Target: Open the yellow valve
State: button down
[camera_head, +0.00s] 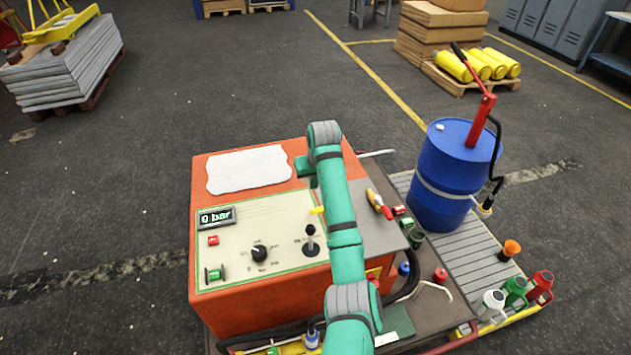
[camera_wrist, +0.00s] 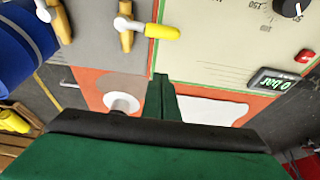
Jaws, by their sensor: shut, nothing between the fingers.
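The yellow valve handle (camera_wrist: 162,32) lies roughly level in the wrist view. It joins a white and brass valve body (camera_wrist: 126,28) on the grey plate and reaches over the cream panel. In the head view only a bit of the yellow handle (camera_head: 317,210) shows left of my arm; my arm hides the rest. My gripper (camera_wrist: 161,80) is shut and empty. Its fingertips are below the yellow handle in the wrist view, with a gap between them in the picture. In the head view my gripper (camera_head: 306,168) is over the orange cabinet, partly hidden by my wrist.
The cream panel (camera_head: 285,222) carries a "0 bar" display (camera_head: 216,217), a black knob (camera_head: 259,253) and a joystick (camera_head: 311,241). A blue barrel (camera_head: 445,175) stands farther right.

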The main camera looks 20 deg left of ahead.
jog(key=x, duration=0.3)
jog(key=d+x, duration=0.1)
jog(key=x, duration=0.1)
jog(key=shift+a+f, duration=0.15)
jog(key=shift+f, duration=0.45)
jog(key=shift+s+d+f, duration=0.15)
jog(key=shift+s+d, duration=0.35)
jog(key=shift+s, duration=0.2)
jog(key=shift+s+d+f, duration=0.1)
jog(key=shift+s+d, duration=0.35)
jog(key=shift+s, duration=0.3)
jog(key=shift+a, duration=0.15)
jog(key=shift+s, duration=0.1)
